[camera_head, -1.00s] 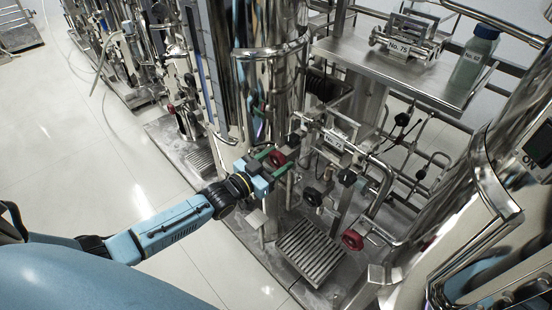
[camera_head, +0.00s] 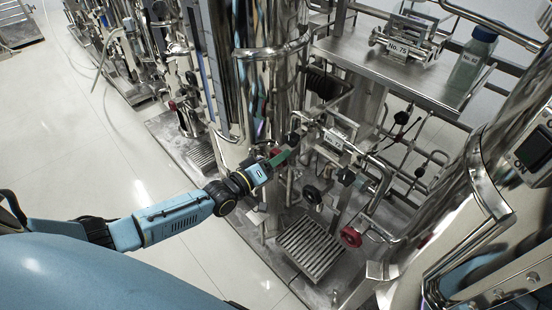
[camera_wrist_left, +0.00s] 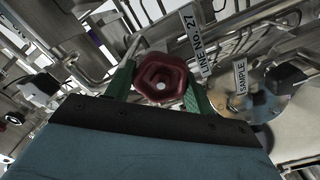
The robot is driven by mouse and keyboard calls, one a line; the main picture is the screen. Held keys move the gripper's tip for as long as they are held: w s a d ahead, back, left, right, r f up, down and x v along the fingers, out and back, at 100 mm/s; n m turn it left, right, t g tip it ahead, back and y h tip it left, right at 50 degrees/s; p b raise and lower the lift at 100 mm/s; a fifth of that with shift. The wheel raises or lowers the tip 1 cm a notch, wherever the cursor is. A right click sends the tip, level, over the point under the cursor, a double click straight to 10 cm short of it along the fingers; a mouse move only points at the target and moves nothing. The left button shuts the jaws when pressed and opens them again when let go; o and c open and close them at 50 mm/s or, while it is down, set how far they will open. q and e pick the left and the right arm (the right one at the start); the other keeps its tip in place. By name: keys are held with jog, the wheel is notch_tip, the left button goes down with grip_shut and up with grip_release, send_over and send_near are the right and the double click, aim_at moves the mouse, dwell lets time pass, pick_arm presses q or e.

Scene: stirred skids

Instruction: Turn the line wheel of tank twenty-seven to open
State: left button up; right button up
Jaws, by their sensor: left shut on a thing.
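A red hand wheel (camera_wrist_left: 161,79) with a pale hub sits between the two green fingers of my left gripper (camera_wrist_left: 160,85) in the left wrist view. A tag reading "LINE No. 27" (camera_wrist_left: 194,40) is right beside it. The fingers are shut on the wheel from both sides. In the head view my left gripper (camera_head: 284,157) reaches the pipework in front of the tall steel tank (camera_head: 265,80). Only a little of the red wheel (camera_head: 276,152) shows there, behind the fingers. My right gripper is not in view.
A "SAMPLE" tag (camera_wrist_left: 240,76) hangs at the right in the wrist view. In the head view a black wheel (camera_head: 312,195) and another red wheel (camera_head: 351,237) are nearby. A floor grating (camera_head: 312,246) lies below. A bottle (camera_head: 472,58) stands on the steel shelf.

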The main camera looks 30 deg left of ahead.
pick_arm(q)
jog(key=shift+n, duration=1.3)
jog(key=shift+f+n+b, duration=0.1)
jog(key=shift+n+b, duration=0.2)
jog(key=shift+n, duration=0.1)
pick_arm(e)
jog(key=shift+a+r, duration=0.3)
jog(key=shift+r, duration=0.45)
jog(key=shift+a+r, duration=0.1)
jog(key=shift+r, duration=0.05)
pick_arm(q)
jog(key=o, duration=1)
jog(key=shift+c, duration=0.2)
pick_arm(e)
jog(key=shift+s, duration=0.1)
